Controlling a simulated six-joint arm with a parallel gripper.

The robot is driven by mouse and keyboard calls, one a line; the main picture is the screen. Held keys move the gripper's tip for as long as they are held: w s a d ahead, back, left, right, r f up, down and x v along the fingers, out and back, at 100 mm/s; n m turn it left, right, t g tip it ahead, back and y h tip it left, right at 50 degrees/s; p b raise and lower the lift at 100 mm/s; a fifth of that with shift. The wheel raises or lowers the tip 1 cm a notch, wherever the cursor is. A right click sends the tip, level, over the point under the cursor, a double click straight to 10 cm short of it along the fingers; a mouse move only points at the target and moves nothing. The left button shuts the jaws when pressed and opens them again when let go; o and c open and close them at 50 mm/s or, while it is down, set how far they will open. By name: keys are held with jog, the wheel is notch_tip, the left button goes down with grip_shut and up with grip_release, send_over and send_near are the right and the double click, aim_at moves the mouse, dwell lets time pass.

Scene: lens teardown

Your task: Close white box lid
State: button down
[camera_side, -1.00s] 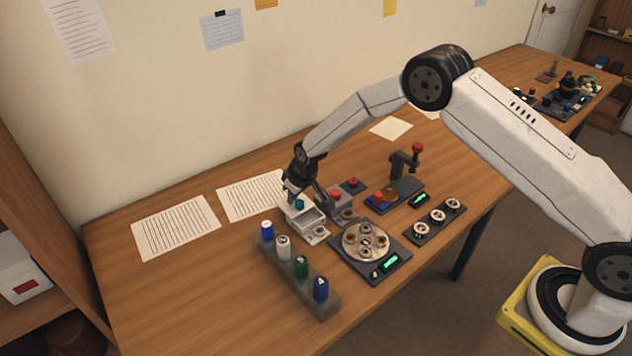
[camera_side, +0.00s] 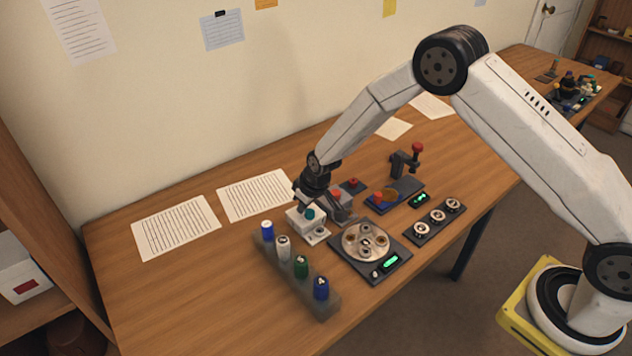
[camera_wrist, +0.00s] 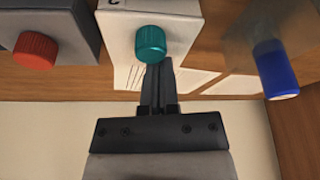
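The white box (camera_side: 304,225) stands behind the row of bottles. Its lid now lies flat over the top, and no open inside shows. A teal knob (camera_side: 310,214) sits on the lid; it also shows in the wrist view (camera_wrist: 151,43). My gripper (camera_side: 306,205) is right at the knob, just above the lid. In the wrist view my gripper's fingers (camera_wrist: 158,66) are close together, with their tips beside or touching the knob, and nothing shows between them. The exact contact is hidden.
A grey box with a red knob (camera_wrist: 36,50) stands close beside the white box. The bottle rack (camera_side: 292,284) is in front, with a blue-capped bottle (camera_wrist: 274,68) near. A round tray (camera_side: 366,241) stands to the right. Papers (camera_side: 257,194) lie behind on clear table.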

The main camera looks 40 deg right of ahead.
aim_at(303, 214)
jog(key=shift+f, duration=0.25)
jog(key=shift+w+a+r, duration=0.1)
jog(key=shift+w+a, duration=0.1)
jog(key=shift+w, duration=0.45)
jog(key=shift+w+a+r, duration=0.1)
jog(key=shift+w+a, duration=0.05)
jog(key=shift+w, duration=0.5)
jog(key=shift+w+a, duration=0.2)
jog(key=shift+w, duration=0.45)
jog(key=a+v, duration=0.1)
jog(key=v, duration=0.9)
jog(key=shift+d, duration=0.5)
jog(key=shift+r, duration=0.1)
jog(key=s+d+r+m, duration=0.1)
jog(key=s+d+r, duration=0.2)
jog(key=s, duration=1)
jog(key=s+d+r+m+g+h, duration=0.1)
jog(key=s+d+r, duration=0.3)
jog(key=s, duration=1)
jog(key=shift+s+d+m, duration=0.15)
jog(key=shift+d+m, duration=0.35)
jog(key=shift+d, duration=0.25)
